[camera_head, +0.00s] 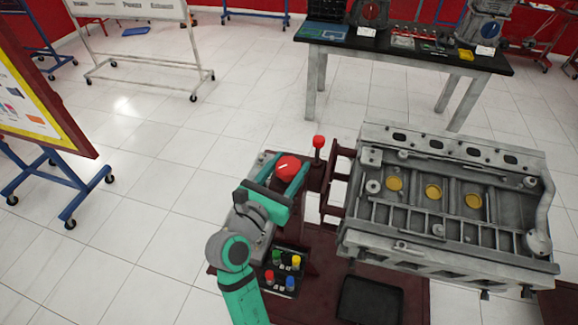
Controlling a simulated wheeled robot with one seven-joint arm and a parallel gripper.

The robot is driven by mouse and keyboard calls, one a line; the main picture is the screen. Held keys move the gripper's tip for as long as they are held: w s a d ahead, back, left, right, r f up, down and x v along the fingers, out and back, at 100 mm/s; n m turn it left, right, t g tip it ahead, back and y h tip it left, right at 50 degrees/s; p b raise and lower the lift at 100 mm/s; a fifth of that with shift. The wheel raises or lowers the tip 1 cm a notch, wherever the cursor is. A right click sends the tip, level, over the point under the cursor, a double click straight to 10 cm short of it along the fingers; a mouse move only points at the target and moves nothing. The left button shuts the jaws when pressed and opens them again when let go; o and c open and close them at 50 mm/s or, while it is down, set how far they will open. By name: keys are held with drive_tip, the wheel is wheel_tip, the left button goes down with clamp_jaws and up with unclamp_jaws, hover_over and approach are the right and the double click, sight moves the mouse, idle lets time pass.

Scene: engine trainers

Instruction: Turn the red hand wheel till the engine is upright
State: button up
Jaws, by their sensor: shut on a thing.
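The red hand wheel (288,166) is in the head view at the left end of the engine stand. My gripper (284,182) is at the wheel and shut on it. The fingers and hand cover part of the wheel. The grey engine (440,205) is held by a dark red stand (333,190) to the right of my gripper. A broad open face of the engine, with round yellow parts on it, shows to the camera. Its exact tilt is hard to tell from this view.
A red knob (319,142) on a post stands close right of my gripper. Several coloured-cap bottles (284,268) and a black tray (369,299) are on the stand's base. A black-topped table (400,46) stands behind. The tiled floor at left is clear up to a board (48,100).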

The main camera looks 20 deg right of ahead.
drive_tip(key=shift+r+n+t+y, duration=0.15)
drive_tip(key=shift+n+t+y, duration=2.15)
drive_tip(key=shift+y, duration=0.8)
drive_tip(key=shift+n+y, duration=0.5)
drive_tip(key=shift+y, duration=0.1)
drive_tip(key=o, duration=1)
drive_tip(key=shift+w, duration=0.1)
drive_tip(key=shift+o, duration=0.2)
drive_tip(key=shift+a, duration=0.1)
